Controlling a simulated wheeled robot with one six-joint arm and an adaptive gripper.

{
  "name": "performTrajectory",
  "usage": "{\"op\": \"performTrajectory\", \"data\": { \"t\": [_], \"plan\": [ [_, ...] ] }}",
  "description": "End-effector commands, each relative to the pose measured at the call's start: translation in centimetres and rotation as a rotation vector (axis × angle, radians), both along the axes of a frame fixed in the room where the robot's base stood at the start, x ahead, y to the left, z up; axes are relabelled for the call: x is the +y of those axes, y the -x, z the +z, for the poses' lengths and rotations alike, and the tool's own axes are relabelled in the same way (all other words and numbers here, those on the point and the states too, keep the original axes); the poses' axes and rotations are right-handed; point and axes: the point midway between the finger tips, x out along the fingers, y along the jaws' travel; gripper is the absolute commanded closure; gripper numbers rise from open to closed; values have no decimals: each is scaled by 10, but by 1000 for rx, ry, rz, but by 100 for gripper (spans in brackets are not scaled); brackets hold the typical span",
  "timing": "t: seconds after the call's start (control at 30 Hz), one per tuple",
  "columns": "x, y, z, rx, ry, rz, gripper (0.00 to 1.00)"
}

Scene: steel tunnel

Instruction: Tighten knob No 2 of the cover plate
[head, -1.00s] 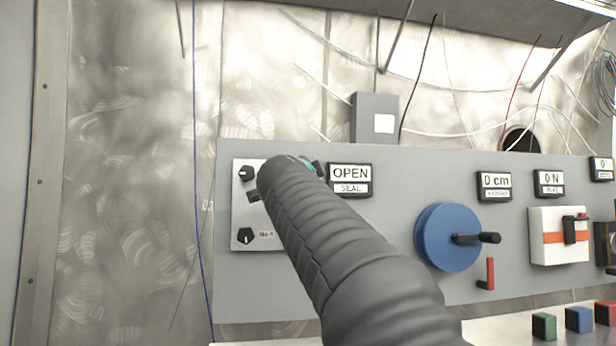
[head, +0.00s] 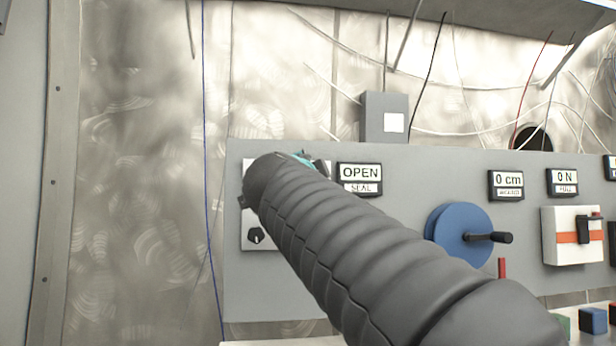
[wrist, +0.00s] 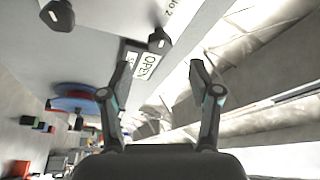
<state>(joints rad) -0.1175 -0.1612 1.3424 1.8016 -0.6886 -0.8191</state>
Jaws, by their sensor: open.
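The cover plate (head: 262,244) is a light plate at the left end of the grey panel. In the head view my arm hides most of it, and only its lower-left knob (head: 256,235) shows clearly. In the wrist view a black knob (wrist: 160,40) sits beside the lettering "No 2" near the panel's edge. A second black knob (wrist: 57,14) is further left. My gripper (wrist: 160,70) is open and empty, its fingers spread on either side of the line to the No 2 knob, apart from it.
An OPEN/SEAL display (head: 360,179) is just right of the plate and shows between my fingers. Further right are a blue crank wheel (head: 462,234) and a white box with an orange stripe (head: 572,236). A grey box (head: 384,118) stands above the panel.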

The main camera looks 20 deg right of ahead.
Motion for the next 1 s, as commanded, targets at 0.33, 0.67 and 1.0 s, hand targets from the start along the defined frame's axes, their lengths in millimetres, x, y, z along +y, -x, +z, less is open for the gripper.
{"op": "performTrajectory", "data": {
  "t": [0.33,0.67,1.0],
  "plan": [
    [18,29,-6,-1,-1,0,37],
    [19,30,-6,0,0,-1,37],
    [16,30,-5,-1,0,-5,37]
  ]
}}
